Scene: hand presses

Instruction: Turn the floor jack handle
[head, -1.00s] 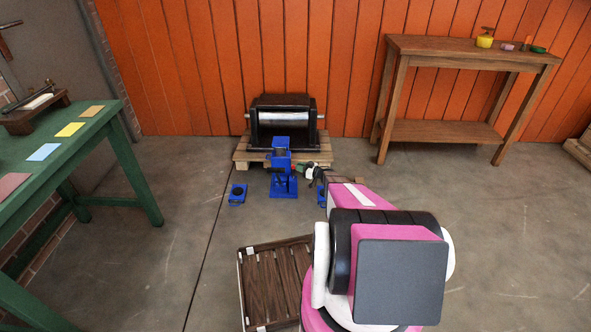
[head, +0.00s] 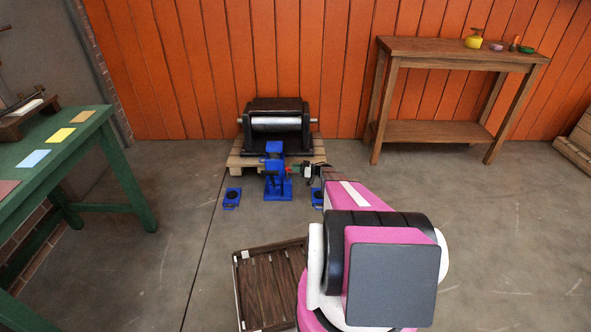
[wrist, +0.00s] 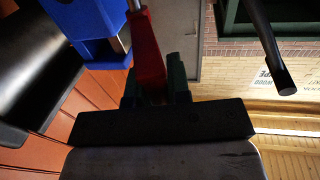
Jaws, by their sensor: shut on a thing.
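The blue floor jack (head: 276,184) stands on the floor in front of the pallet in the head view. Its blue body also shows at the upper left of the wrist view (wrist: 88,22). The red jack handle (wrist: 148,55) runs down from the top of the wrist view into my gripper (wrist: 156,92). The dark green fingers sit on both sides of the red handle and are shut on it. In the head view my gripper (head: 302,169) is small, just right of the jack, and my arm partly hides this area.
A black roller press (head: 275,122) sits on a wooden pallet (head: 240,153) behind the jack. Small blue dollies (head: 232,196) flank the jack. A slatted wooden crate (head: 262,285) lies near me. A green table (head: 75,150) is left, a wooden table (head: 450,52) right.

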